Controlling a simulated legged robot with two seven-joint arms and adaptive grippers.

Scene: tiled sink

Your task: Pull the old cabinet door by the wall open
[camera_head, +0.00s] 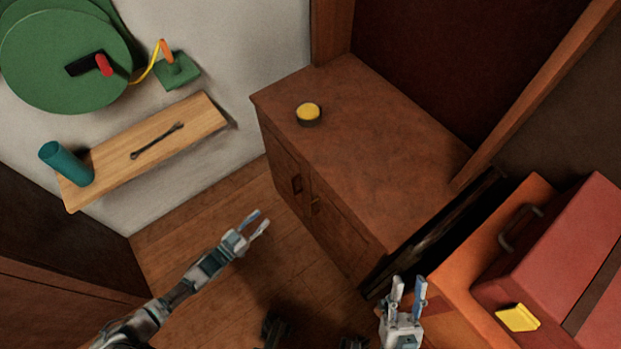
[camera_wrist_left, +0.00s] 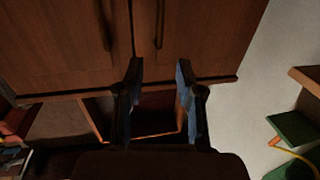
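The brown wooden cabinet (camera_head: 350,150) stands against the pale wall in the head view. Its front faces down-left and has two doors that look shut, with small dark handles (camera_head: 297,185) near the middle. My left gripper (camera_head: 262,221) is open and empty, in front of the cabinet and apart from its doors. In the left wrist view its two fingers (camera_wrist_left: 158,85) are spread with nothing between them. That view also shows brown doors with two dark handles (camera_wrist_left: 158,24) beyond the fingers; I cannot tell whether they belong to the same cabinet. My right gripper (camera_head: 408,290) is open and empty near the lower right.
A yellow-topped round object (camera_head: 308,112) sits on the cabinet top. A wooden shelf (camera_head: 205,112) with a wrench and a teal cup (camera_head: 66,163) is on the wall, below a green reel (camera_head: 60,55). A red toolbox (camera_head: 560,260) is at right. Wooden floor before the doors is clear.

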